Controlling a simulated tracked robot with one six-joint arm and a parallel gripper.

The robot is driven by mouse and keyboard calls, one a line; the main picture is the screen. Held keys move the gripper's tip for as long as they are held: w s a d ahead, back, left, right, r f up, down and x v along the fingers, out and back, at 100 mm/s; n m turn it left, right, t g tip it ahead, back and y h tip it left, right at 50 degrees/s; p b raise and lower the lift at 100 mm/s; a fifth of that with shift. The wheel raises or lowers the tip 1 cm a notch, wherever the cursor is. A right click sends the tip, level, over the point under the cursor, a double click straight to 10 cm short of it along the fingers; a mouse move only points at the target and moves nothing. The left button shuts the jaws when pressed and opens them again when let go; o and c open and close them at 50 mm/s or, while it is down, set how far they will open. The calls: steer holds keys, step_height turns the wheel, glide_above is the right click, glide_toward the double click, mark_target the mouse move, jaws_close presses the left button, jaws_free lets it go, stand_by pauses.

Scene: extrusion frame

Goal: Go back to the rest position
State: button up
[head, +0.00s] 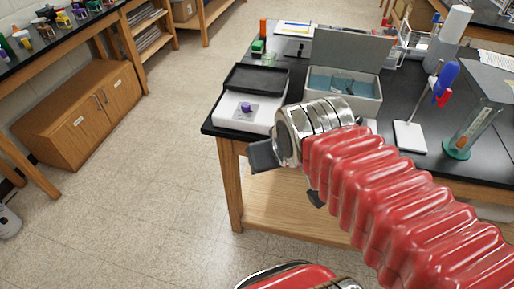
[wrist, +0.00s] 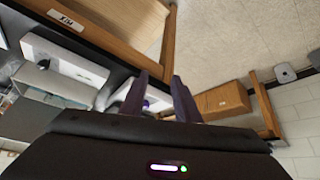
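My gripper (head: 286,179) hangs in front of the black-topped bench's near left corner, at the end of my red bellows-covered arm. One dark finger points left and the other shows partly below the wrist. In the wrist view my gripper (wrist: 160,77) has its two dark fingers apart, with nothing seen held between them. A small purple object (head: 246,106) sits on a white device (head: 228,111) with a raised black lid, just beyond my gripper. A purple spot also shows beside the left finger in the wrist view.
An open grey box (head: 352,50) stands behind my wrist on the bench (head: 300,97). A blue-topped stand (head: 411,135) and a glass cylinder with a green base (head: 457,149) stand on the right. The floor (head: 150,190) on the left is clear.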

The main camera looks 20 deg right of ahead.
steer(key=shift+s+a+n+g+y, duration=0.2)
steer(key=shift+s+a, duration=0.3)
steer(key=shift+s, duration=0.2)
steer(key=shift+s+a+n+g+y, duration=0.1)
steer(key=shift+s+a+g, duration=0.1)
steer(key=shift+s+a, duration=0.4)
steer(key=shift+d, duration=0.1)
stand_by(1.5)
